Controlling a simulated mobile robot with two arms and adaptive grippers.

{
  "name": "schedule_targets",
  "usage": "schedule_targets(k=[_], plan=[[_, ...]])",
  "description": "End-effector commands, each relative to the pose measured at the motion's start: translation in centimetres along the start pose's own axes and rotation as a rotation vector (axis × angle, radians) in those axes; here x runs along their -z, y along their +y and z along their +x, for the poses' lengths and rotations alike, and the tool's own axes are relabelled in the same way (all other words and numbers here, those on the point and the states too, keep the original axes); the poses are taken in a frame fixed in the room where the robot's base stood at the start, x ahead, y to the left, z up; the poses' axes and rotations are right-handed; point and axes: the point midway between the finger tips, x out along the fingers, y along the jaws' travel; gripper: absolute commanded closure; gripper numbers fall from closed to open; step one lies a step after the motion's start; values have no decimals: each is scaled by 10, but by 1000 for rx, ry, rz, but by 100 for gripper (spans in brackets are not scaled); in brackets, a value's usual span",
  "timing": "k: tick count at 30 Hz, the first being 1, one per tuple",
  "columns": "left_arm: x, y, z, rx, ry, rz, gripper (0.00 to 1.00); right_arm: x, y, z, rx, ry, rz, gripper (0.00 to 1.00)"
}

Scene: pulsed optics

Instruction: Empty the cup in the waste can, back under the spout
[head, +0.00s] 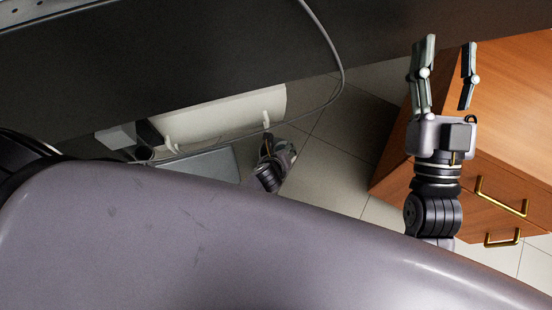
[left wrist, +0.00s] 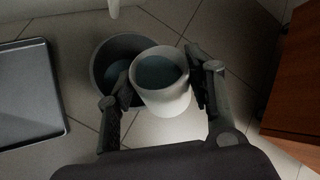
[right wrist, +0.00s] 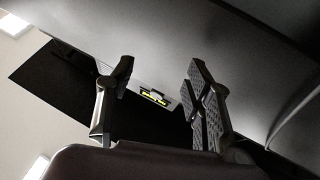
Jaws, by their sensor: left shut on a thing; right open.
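In the left wrist view, a white cup (left wrist: 163,97) with dark bluish liquid in it sits between the fingers of my left gripper (left wrist: 162,78), which is shut on it. The cup looks roughly upright, with its opening visible. A dark grey round waste can (left wrist: 104,60) stands on the floor beyond and left of the cup; the cup overlaps part of its rim. In the head view, my left gripper (head: 275,160) is low near the floor, and the cup is hard to make out. My right gripper (head: 449,52) is open and empty, raised beside the wooden cabinet. The spout is not in view.
A wooden drawer cabinet (head: 500,130) with brass handles stands at right. A dark desk panel (head: 170,65) crosses the top, with a loose cable (head: 338,60) hanging down. A white rail (head: 225,110) lies below it. Tiled floor (head: 335,150) is clear between rail and cabinet.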

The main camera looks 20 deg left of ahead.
Motion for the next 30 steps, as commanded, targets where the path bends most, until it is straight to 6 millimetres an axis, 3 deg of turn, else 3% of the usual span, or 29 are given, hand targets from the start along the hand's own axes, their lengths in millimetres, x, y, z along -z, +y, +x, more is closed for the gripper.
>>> schedule_targets(k=[14,30], plan=[[-2,0,0,17,48,-38,84,-63,10,-15,-20,-379,-12,53],[-3,1,1,37,107,-83,84,-120,20,-65,-45,-783,-18,53]])
